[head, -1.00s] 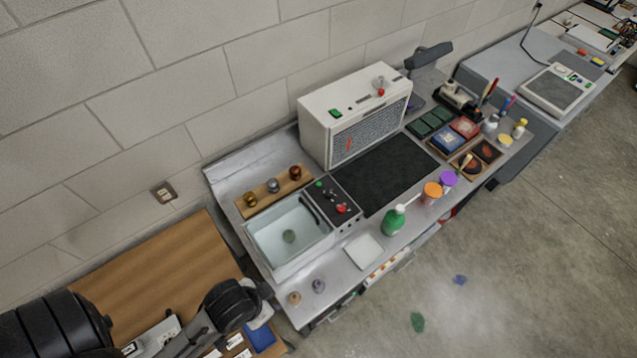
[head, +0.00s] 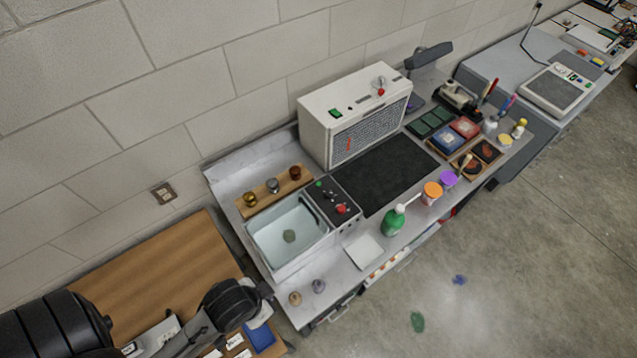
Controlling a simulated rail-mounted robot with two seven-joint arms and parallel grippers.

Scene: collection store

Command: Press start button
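A dark control panel (head: 333,201) stands beside a water-filled basin (head: 287,236). It carries a small green button (head: 319,184), a red knob or button (head: 341,209) and a few other small controls. A white box (head: 318,133) with a mesh front stands behind the black mat and has a green switch (head: 335,112) and a red knob (head: 381,92) on top. No label is readable, so I cannot tell which control is the start button. My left arm comes in at the lower left; its gripper end (head: 264,291) is small and dark, left of the bench, apart from the panel. My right gripper is not in view.
A wooden strip with three metal knobs (head: 272,187) lies behind the basin. A green bottle (head: 392,224), an orange-lidded jar (head: 431,192) and a purple-lidded jar (head: 449,179) stand near the front edge. A black mat (head: 383,172) lies clear. A brown table (head: 160,268) is at the left.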

